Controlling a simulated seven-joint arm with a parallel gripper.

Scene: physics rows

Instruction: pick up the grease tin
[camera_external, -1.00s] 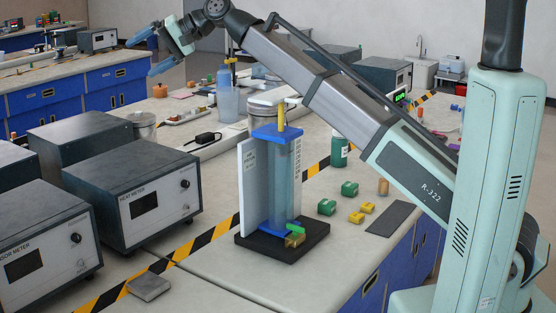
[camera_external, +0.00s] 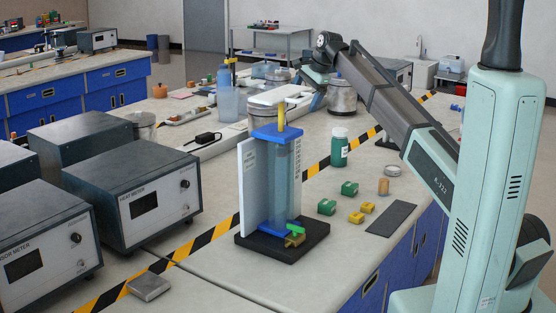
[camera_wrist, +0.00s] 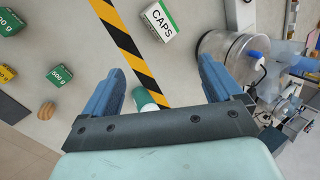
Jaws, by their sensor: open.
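A small, low round tin with a tan top (camera_external: 391,170), which looks like the grease tin, lies on the bench behind the small cork-like cylinder in the external view. I cannot make it out in the wrist view, where my gripper body may hide it. My gripper (camera_external: 308,88) is above the far part of the bench, left of the tin and apart from it. In the wrist view my gripper (camera_wrist: 160,75) has its two blue fingers wide apart, with nothing held between them.
A green bottle (camera_external: 339,150), green weights (camera_external: 349,188), yellow weights (camera_external: 361,213) and the cork-like cylinder (camera_external: 383,186) stand near the tin. A tall blue-capped column (camera_external: 277,180) stands forward-left. A large jar (camera_wrist: 230,50) and CAPS box (camera_wrist: 160,20) lie near my gripper.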

